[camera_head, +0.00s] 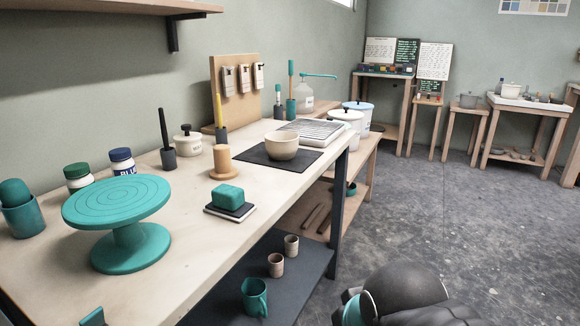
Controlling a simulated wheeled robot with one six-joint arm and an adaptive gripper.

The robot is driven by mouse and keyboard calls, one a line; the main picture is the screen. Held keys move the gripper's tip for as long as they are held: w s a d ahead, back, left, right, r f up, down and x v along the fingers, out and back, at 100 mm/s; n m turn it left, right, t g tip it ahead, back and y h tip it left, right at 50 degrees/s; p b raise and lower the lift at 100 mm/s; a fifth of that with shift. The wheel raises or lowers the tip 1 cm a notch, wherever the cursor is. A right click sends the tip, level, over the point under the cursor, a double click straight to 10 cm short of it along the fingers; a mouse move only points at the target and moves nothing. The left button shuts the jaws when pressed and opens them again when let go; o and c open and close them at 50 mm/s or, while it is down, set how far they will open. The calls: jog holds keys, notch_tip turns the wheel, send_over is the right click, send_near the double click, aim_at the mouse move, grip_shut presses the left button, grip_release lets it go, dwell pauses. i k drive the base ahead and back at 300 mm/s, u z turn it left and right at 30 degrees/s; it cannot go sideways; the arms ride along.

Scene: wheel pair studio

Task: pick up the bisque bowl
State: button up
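The bisque bowl (282,147), beige and round, stands upright on a dark square mat (256,155) on the long workbench (229,166). Its opening faces up and looks empty. Nothing covers it from this view. Part of my arm shows at the bottom right, black with a teal band, beside the bench and well apart from the bowl. My gripper is not in view.
A teal turntable (118,210) fills the near bench. Grey floor (440,215) is open at right.

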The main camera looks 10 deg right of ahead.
aim_at(282, 146)
jog(key=z, duration=1.95)
jog(key=i, duration=1.8)
jog(key=u, duration=3)
